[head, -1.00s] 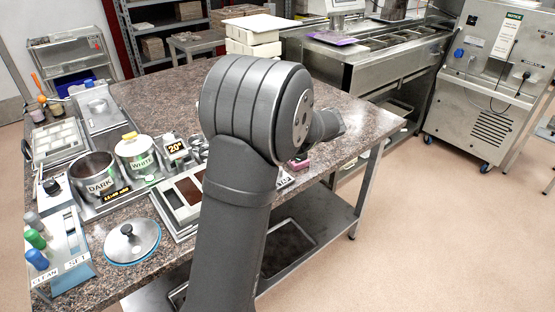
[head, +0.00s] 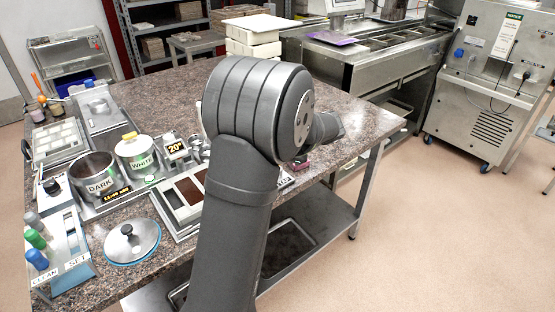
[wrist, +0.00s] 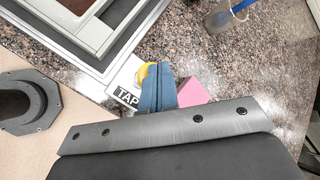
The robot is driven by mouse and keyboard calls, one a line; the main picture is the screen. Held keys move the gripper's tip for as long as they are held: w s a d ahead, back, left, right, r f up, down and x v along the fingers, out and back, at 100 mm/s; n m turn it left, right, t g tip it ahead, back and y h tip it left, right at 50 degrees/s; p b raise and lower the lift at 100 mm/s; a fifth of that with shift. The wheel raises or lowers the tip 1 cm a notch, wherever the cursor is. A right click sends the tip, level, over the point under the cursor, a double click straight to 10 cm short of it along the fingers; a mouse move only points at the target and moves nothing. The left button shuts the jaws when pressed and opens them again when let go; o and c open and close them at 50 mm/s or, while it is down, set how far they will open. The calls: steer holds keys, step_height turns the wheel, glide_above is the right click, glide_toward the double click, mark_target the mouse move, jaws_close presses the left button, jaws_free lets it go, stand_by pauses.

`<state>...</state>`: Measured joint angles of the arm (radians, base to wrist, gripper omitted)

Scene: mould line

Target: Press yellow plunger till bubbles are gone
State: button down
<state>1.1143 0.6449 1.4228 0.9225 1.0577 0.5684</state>
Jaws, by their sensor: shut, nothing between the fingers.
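My gripper (wrist: 158,88) is shut and empty, its blue fingertips together in the wrist view. A round yellow part (wrist: 146,74), probably the plunger, shows beside and behind the fingertips on a white plate with a TAP label (wrist: 127,96). The fingers hide much of it; I cannot tell whether they touch it. A framed mould (wrist: 84,30) lies at upper left, only partly in view, and no bubbles can be made out. In the head view my arm hides the fingertips and the yellow part.
A pink block (wrist: 193,92) is just right of the fingers. A clear container with a blue stick (wrist: 228,17) stands at upper right. In the head view, the DARK pot (head: 95,178), WHITE pot (head: 138,157) and a round lid (head: 132,242) are on the left of the counter.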

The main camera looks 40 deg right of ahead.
steer(key=shift+f, duration=0.95)
stand_by(1.0)
steer(key=shift+r, duration=1.35)
steer(key=shift+r, duration=0.1)
steer(key=shift+r, duration=2.4)
steer(key=shift+r, duration=1.95)
